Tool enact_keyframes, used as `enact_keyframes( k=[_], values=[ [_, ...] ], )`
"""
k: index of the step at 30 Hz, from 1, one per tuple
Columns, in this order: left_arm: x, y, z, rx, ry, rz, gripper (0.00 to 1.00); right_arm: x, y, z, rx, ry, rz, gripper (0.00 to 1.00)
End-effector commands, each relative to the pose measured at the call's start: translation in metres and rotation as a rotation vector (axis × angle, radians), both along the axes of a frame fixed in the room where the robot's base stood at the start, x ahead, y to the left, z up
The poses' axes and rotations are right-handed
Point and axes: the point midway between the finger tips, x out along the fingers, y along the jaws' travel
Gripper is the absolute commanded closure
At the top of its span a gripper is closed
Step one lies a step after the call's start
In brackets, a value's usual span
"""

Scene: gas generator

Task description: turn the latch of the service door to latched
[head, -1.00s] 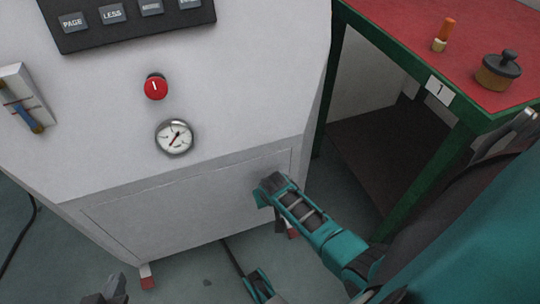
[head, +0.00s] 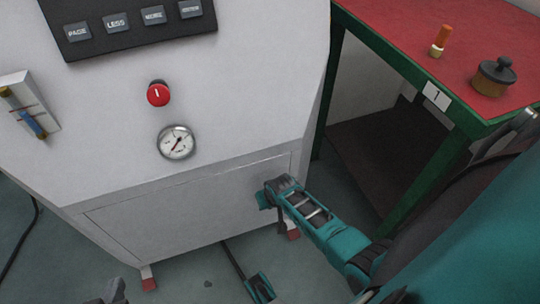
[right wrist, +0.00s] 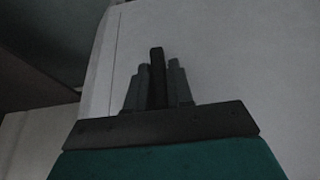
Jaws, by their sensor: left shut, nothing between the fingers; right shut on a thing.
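The service door (head: 180,213) is the pale panel low on the front of the white generator, and it looks closed in its frame. My right gripper (head: 268,194) is at the door's right end, its arm coming in from the right. In the right wrist view my right gripper (right wrist: 158,72) is shut on a dark narrow bar, the latch (right wrist: 157,62), which stands upright in that picture between the grey fingers. In the head view the gripper hides the latch, so its setting cannot be read. My left gripper (head: 115,290) is shut and empty at the bottom edge, partly cut off.
Above the door are a round gauge (head: 176,142), a red knob (head: 158,94) and a dark button panel (head: 135,22). A red-topped table (head: 420,45) with green legs stands close on the right, beside my right arm. A dark cable (head: 30,230) lies at left.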

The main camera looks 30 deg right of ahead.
Motion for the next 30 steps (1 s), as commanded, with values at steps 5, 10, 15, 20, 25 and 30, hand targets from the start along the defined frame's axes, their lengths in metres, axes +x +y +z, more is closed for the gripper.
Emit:
enact_keyframes(
  k=[5,10,15,20,25,30],
  values=[
    [0.000,0.000,-0.001,0.000,0.001,0.000,1.00,0.000,0.000,-0.001,0.001,0.001,-0.003,0.78],
    [0.000,0.000,-0.001,0.001,0.002,0.000,1.00,0.000,0.000,0.000,0.001,0.001,-0.002,0.61],
    [0.000,0.000,0.000,-0.001,0.001,0.000,1.00,0.000,0.000,0.000,0.001,0.000,-0.002,0.57],
    [0.000,0.000,0.002,-0.002,0.001,-0.001,1.00,-0.001,0.000,0.003,0.001,-0.001,-0.002,0.57],
    [0.000,0.000,0.018,0.000,-0.007,0.001,1.00,-0.007,0.001,0.023,0.000,-0.001,-0.001,0.57],
    [-0.002,0.004,0.031,0.006,-0.002,0.006,1.00,-0.021,0.004,0.057,0.001,0.000,-0.002,0.57]
  ],
)
